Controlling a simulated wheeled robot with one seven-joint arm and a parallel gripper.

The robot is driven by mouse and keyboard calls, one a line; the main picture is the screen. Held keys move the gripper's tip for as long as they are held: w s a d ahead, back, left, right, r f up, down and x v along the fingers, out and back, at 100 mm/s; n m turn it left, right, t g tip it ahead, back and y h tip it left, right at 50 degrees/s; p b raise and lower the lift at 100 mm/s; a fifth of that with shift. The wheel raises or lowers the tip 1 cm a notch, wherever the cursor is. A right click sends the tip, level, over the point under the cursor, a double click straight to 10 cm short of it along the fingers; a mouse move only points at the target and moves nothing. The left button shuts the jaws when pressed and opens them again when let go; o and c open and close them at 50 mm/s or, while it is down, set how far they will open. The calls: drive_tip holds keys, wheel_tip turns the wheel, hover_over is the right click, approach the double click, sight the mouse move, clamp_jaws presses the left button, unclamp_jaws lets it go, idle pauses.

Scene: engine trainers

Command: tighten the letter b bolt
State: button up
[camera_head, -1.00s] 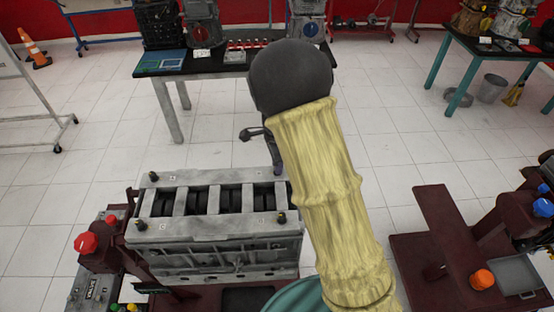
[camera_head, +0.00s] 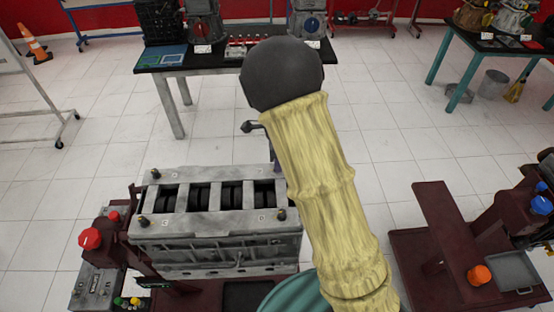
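The grey engine block (camera_head: 215,235) stands on a dark red stand at lower left, with dark bolts at its visible top corners. Small labels show near them; the near-left one reads C and the near-right one (camera_head: 282,214) looks like D. The far-right corner, where the letter b bolt would sit, is mostly hidden behind my yellow-sleeved arm. A dark tool-like piece (camera_head: 250,127) sticks out left of my arm, above that corner. A thin upright part below it reaches down toward the block; contact cannot be told. My gripper is hidden behind my arm.
A red knob (camera_head: 89,238) on a control box stands left of the block. A second dark red stand (camera_head: 440,235) with a grey tray (camera_head: 515,272) is at right. A black-topped table (camera_head: 225,62) stands behind. Tiled floor between is free.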

drive_tip(key=shift+o, duration=0.2)
drive_tip(key=shift+f, duration=0.1)
wheel_tip(320, 180, up, 17)
drive_tip(key=b, duration=0.4)
drive_tip(key=shift+r, duration=0.2)
drive_tip(key=shift+s+d, duration=0.1)
drive_tip(key=s+d+f+n+t+b, duration=0.1)
drive_tip(key=s+d+f+n+b, duration=0.2)
drive_tip(key=s+f+n, duration=0.6)
drive_tip(key=s+d+f+n+t+b, duration=0.1)
drive_tip(key=s+d+f+n+b, duration=0.2)
drive_tip(key=s+d+f+n, duration=0.5)
drive_tip(key=shift+s+f+n, duration=0.5)
drive_tip(key=shift+s+n, duration=0.1)
